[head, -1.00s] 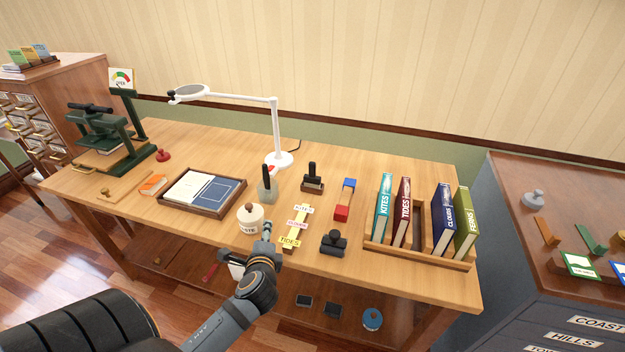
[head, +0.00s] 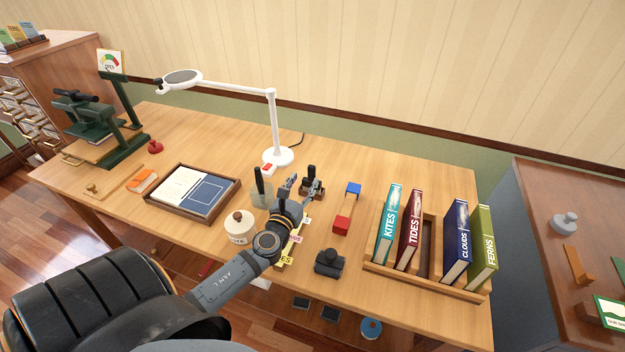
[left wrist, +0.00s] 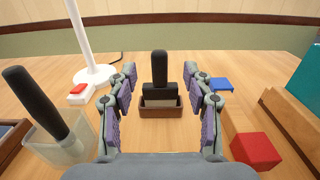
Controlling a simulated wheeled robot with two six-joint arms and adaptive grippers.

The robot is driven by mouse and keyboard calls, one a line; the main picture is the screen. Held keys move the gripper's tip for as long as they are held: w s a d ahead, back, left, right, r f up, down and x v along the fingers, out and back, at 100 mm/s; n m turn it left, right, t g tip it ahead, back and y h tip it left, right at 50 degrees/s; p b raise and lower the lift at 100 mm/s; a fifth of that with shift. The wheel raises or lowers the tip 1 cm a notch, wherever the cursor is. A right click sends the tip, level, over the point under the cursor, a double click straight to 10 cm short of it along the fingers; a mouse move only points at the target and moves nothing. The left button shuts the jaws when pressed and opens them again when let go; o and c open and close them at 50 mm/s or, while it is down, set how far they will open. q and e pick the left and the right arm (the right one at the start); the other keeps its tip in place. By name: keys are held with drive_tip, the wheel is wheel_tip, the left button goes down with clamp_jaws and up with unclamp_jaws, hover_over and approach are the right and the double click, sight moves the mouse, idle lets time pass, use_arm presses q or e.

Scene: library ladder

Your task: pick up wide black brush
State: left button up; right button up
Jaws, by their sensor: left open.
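The wide black brush (head: 312,174) stands upright, handle up, in a small brown wooden holder on the table. In the left wrist view the brush (left wrist: 160,68) is straight ahead, its wide black head set in the holder (left wrist: 161,112). My left gripper (head: 294,186) is open and empty, just in front of the brush. In the left wrist view its fingers (left wrist: 161,87) stand apart to either side of the brush, which appears beyond the tips; I see no contact. In the head view the gripper partly hides the holder. My right gripper is not in view.
A clear jar with a black-handled tool (left wrist: 40,110) stands close on the left. The white lamp (head: 277,155) is behind left. A red block (head: 341,225) and a blue block (head: 353,188) lie right. A white lidded pot (head: 239,228) is near the arm.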

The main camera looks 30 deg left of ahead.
sight(311, 169)
use_arm(q)
drive_tip(key=x, duration=0.3)
drive_tip(key=shift+f, duration=0.2)
drive_tip(key=shift+w+a+r, duration=0.15)
drive_tip(key=shift+w+a, duration=0.05)
drive_tip(key=shift+w, duration=0.4)
drive_tip(key=x, duration=0.4)
drive_tip(key=shift+f+p, duration=0.2)
drive_tip(key=shift+p, duration=0.15)
drive_tip(key=shift+s, duration=0.1)
drive_tip(key=shift+c, duration=0.3)
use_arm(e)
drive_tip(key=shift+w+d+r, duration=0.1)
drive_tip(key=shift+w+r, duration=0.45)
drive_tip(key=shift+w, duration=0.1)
use_arm(q)
clamp_jaws()
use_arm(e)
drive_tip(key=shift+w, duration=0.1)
